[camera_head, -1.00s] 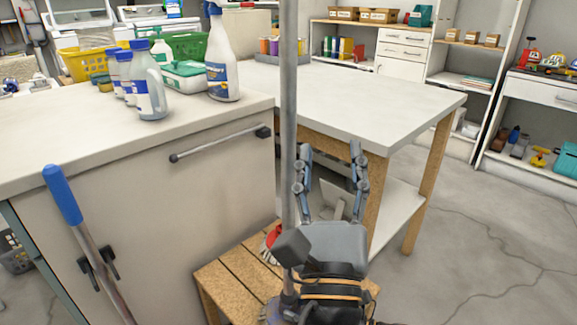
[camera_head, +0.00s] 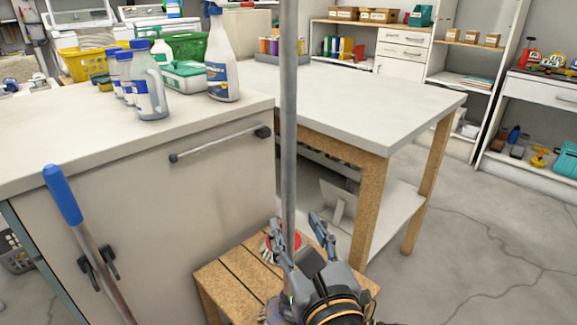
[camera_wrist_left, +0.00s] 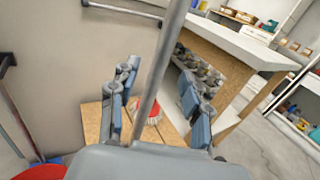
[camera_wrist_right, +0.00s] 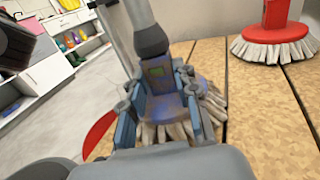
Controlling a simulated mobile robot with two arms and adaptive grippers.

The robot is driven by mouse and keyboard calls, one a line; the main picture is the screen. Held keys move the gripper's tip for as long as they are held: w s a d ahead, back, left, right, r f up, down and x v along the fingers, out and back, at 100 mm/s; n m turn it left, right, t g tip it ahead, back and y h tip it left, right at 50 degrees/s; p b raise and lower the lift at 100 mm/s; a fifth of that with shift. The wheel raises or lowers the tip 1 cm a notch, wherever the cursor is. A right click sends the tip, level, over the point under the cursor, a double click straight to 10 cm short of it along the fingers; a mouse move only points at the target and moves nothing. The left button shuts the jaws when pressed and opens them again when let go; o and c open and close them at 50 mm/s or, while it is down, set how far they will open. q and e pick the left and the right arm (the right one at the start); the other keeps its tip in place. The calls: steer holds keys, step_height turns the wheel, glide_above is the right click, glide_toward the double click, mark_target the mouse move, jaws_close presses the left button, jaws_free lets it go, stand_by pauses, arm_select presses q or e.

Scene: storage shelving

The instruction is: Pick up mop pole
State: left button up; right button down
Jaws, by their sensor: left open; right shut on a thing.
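The grey mop pole (camera_head: 289,120) stands nearly upright in front of the white counter. My left gripper (camera_head: 298,230) is open low on the pole. In the left wrist view the pole (camera_wrist_left: 165,65) runs between its spread fingers (camera_wrist_left: 158,78), and I cannot tell whether either finger touches it. In the right wrist view my right gripper (camera_wrist_right: 160,92) is shut on the mop's lower end, just above the whitish strands of the mop head (camera_wrist_right: 175,132). The strands are over the wooden slats. In the head view my right gripper is mostly hidden.
A slatted wooden stool (camera_head: 228,284) is below, with a red brush (camera_wrist_right: 275,35) on it. A blue-topped pole (camera_head: 62,195) is clipped to the counter's (camera_head: 215,125) side at left. A white-topped table (camera_head: 370,105) stands behind. Floor at right is clear.

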mark_target(290, 214)
arm_select(q)
steer(key=x, duration=0.5)
steer(key=shift+w+f, duration=0.3)
steer(key=shift+w, duration=0.1)
jaws_close()
